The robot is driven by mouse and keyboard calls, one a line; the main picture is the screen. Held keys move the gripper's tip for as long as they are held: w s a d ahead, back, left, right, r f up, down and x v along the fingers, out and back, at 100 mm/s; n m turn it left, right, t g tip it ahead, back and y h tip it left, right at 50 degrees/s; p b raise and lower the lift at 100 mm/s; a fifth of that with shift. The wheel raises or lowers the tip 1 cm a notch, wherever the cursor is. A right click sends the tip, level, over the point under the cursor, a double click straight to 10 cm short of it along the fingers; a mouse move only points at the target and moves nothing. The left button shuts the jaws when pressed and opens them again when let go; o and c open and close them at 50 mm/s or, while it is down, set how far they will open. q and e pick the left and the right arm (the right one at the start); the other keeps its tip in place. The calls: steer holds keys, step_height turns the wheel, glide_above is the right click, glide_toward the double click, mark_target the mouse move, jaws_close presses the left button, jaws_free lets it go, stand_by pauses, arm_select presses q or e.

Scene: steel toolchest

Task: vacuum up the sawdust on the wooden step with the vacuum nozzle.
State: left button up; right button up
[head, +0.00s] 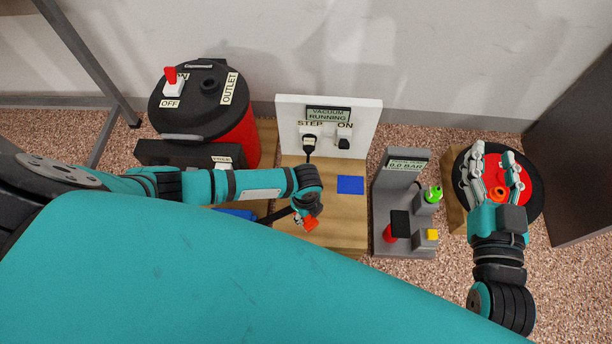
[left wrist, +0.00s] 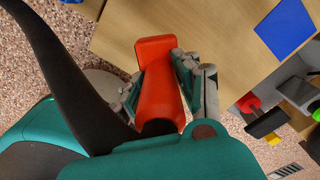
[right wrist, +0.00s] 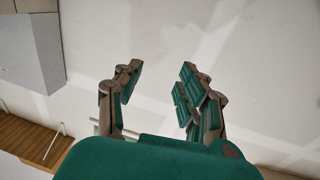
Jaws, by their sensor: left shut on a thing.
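The wooden step (head: 342,232) lies in the middle of the head view, with a blue square (head: 350,184) on it. I cannot make out sawdust on its visible part. My left gripper (head: 304,216) is above the step's left front part. It is shut on the orange-red vacuum nozzle (head: 311,223). In the left wrist view the nozzle (left wrist: 158,85) sits between the fingers, its wide end over the bare wood, and the black hose (left wrist: 75,75) curves at the left. Contact with the wood is unclear. My right gripper (right wrist: 158,80) is open and empty.
The red and black vacuum drum (head: 240,135) stands at the back left. A white panel (head: 365,120) behind the step reads "VACUUM RUNNING". A grey stand (head: 385,195) with a "0.0 BAR" display is to the right. A black and red reel (head: 530,195) lies below my right gripper.

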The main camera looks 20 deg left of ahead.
arm_select(q)
steer(key=shift+r+p, duration=0.85)
steer(key=shift+p, duration=0.1)
steer(key=shift+r+p, duration=0.35)
steer(key=shift+p, duration=0.05)
steer(key=shift+r+p, duration=0.35)
steer(key=shift+p, duration=0.05)
arm_select(e)
steer(key=s+d+f+g+h, duration=0.2)
steer(key=s+d+f+g, duration=0.2)
steer(key=s+f+g, duration=0.4)
steer(key=shift+s+d+f+m+g+h, duration=0.3)
steer(key=shift+f+g, duration=0.6)
steer(key=shift+f, duration=1.7)
steer(key=shift+w+a, duration=0.1)
steer(key=shift+w, duration=0.05)
